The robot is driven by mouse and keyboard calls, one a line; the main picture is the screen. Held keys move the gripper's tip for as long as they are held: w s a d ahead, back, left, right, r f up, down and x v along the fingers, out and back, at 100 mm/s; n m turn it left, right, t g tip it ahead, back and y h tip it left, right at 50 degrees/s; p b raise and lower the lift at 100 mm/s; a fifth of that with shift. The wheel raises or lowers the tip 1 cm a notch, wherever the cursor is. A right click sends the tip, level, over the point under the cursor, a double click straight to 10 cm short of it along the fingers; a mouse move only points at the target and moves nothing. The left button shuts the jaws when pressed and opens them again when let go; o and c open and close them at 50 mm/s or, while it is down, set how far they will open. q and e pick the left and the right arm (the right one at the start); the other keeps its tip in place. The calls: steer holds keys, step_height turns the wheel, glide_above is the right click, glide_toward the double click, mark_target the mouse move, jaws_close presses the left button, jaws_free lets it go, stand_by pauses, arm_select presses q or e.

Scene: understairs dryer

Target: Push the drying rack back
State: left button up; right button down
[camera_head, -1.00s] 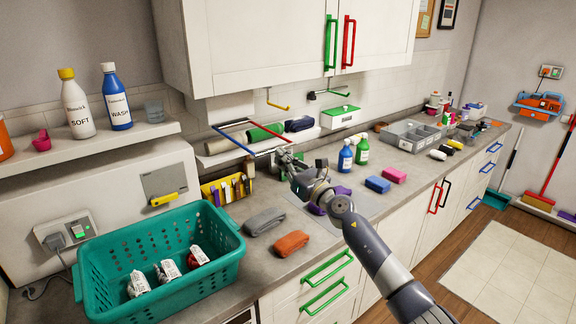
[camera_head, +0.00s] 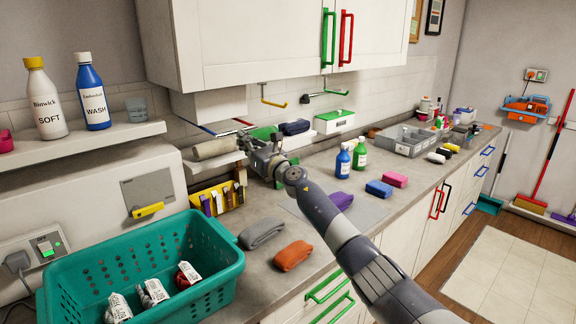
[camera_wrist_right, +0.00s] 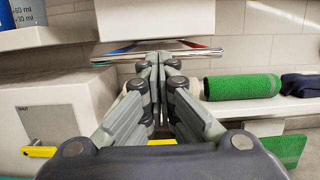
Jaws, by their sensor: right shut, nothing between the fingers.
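The drying rack (camera_head: 205,129) is a flat frame with a blue left bar, a red right bar and a silver front bar. It sits low under the wall cabinet, below a white housing (camera_head: 208,104), with only a short part sticking out. In the right wrist view its silver front bar (camera_wrist_right: 120,58) runs across, just at my fingertips. My right gripper (camera_head: 247,141) is shut and empty, with its fingertips (camera_wrist_right: 157,58) at the middle of that bar. They look touching or nearly so. The gripper hides part of the rack in the head view. My left gripper is not in view.
A shelf below the rack holds a beige roll (camera_head: 213,148), a green roll (camera_wrist_right: 243,86) and a navy cloth (camera_head: 295,127). A teal basket (camera_head: 75,268) with packets stands front left. Folded cloths, bottles and a grey tray (camera_head: 405,140) lie along the counter.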

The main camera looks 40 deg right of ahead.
steer(key=v, duration=1.2)
stand_by(0.7)
